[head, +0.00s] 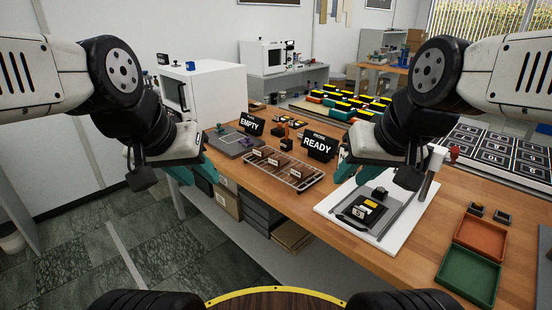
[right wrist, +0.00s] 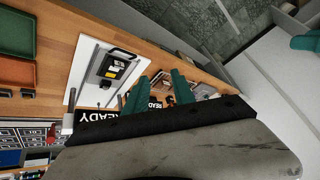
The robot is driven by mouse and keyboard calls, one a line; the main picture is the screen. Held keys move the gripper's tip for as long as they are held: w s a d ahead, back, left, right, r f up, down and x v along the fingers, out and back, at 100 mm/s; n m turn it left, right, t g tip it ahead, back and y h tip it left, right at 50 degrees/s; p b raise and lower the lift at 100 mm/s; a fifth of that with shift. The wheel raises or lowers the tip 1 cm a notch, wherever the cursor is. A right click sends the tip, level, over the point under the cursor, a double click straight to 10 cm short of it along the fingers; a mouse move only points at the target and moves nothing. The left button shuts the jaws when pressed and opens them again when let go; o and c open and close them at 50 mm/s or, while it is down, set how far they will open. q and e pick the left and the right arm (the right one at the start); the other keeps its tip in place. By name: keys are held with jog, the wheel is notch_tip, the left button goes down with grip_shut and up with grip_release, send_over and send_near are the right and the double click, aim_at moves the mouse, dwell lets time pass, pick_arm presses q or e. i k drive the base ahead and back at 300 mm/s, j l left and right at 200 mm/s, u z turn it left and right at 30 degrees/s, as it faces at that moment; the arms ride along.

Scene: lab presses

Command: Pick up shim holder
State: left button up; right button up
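A black holder (head: 364,208) with a yellow patch and a handle lies on the white base plate (head: 331,207) of a press; I cannot tell for sure that it is the shim holder. It also shows in the right wrist view (right wrist: 113,66). My right gripper (head: 348,166) hangs above the bench, behind and left of the holder, touching nothing visible. Its teal fingers stand apart and empty in the right wrist view (right wrist: 158,92). My left gripper (head: 194,171) hangs at the bench's left front edge, with its teal fingers apart and nothing seen between them.
A wire rack (head: 316,178) with brown pieces stands between the grippers. Behind it are READY (head: 320,146) and EMPTY (head: 250,124) signs. A grey mat (head: 225,150) lies left. Orange (head: 480,239) and green (head: 467,276) trays lie right. A press post (head: 427,182) rises beside the holder.

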aim_at(261, 154)
jog(key=i+j+u, duration=0.1)
jog(key=i+u, duration=0.3)
jog(key=i, duration=0.65)
